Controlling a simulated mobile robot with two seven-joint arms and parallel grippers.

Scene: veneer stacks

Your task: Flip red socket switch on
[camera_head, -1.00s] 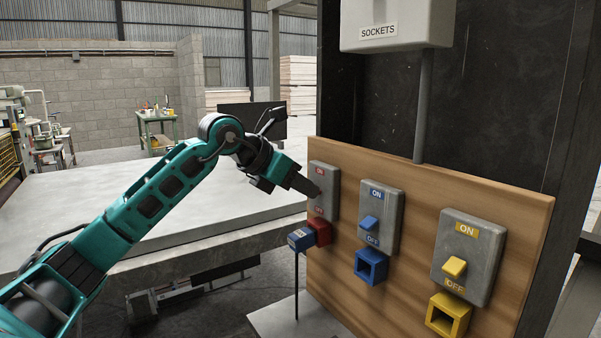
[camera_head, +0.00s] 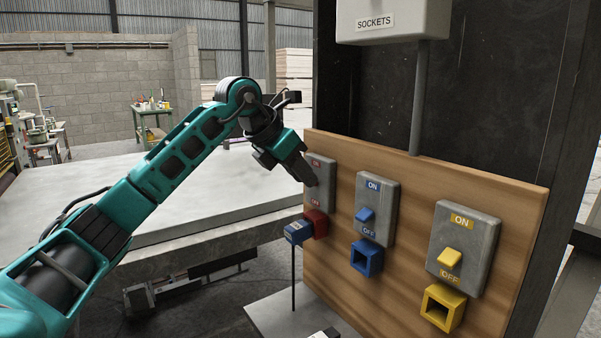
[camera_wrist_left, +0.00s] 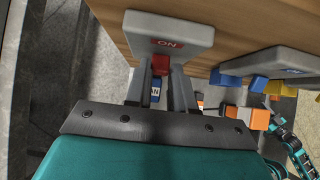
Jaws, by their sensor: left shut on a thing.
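The red socket switch plate (camera_head: 320,172) is a grey box with red ON and OFF labels at the left of the wooden board. My left gripper (camera_head: 311,181) points down and right at its middle, and its fingertips cover the lever in the head view. In the left wrist view, the red lever (camera_wrist_left: 161,65) shows between my fingers, below the ON label (camera_wrist_left: 168,43). The gripper is shut on it. I cannot tell which way the lever is tipped. The red socket (camera_head: 318,222) is below, with a blue plug (camera_head: 297,231) at it. I cannot make out my right gripper.
On the wooden board (camera_head: 420,300) to the right are a blue switch (camera_head: 365,214) with a blue socket (camera_head: 366,258) and a yellow switch (camera_head: 450,257) with a yellow socket (camera_head: 442,306). A large grey slab (camera_head: 60,200) lies behind my left arm.

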